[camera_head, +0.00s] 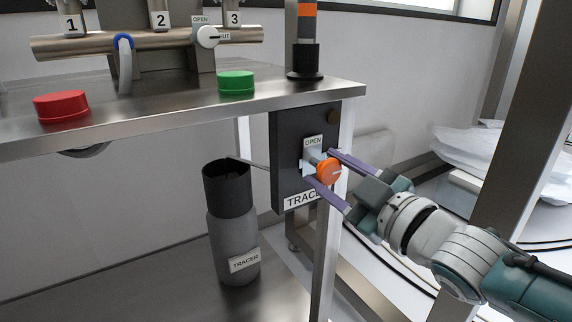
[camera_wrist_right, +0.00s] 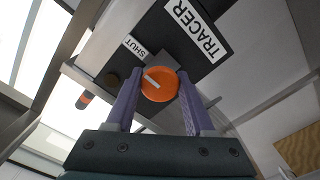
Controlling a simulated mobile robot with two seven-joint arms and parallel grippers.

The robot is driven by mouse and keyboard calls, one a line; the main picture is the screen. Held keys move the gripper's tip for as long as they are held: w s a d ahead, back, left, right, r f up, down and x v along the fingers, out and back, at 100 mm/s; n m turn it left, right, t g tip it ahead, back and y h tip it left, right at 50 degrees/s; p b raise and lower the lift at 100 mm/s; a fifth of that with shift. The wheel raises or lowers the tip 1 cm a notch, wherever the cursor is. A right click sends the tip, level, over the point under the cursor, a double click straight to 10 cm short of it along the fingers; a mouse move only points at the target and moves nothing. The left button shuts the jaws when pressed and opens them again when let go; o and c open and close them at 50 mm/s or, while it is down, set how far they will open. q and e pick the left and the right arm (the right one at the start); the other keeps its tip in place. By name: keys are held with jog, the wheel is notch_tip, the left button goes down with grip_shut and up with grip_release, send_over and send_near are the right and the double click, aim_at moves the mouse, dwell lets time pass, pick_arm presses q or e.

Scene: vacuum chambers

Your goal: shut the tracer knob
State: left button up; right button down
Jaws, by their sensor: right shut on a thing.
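The orange tracer knob (camera_head: 329,171) sits on the front of a dark box (camera_head: 290,150) labelled TRACER, under an OPEN label (camera_head: 313,142). My right gripper (camera_head: 319,166) reaches in from the right, with its purple fingers shut on the knob from both sides. In the right wrist view the knob (camera_wrist_right: 160,85) lies between the fingers. Its white mark points to the upper left there, roughly towards the SHUT label (camera_wrist_right: 135,47). In the head view the mark points right. My left gripper is not in view.
A steel bench (camera_head: 180,106) carries a red button (camera_head: 61,106), a green button (camera_head: 236,82), a numbered pipe manifold (camera_head: 150,38) and a lamp post (camera_head: 306,60). A grey TRACER bottle (camera_head: 232,225) stands below, left of the box. A bench leg (camera_head: 331,235) is close to my gripper.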

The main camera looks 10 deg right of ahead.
jog(key=shift+c, duration=1.3)
grip_release()
jog(key=p+v, duration=0.4)
jog(key=v, duration=0.6)
jog(key=shift+r, duration=0.1)
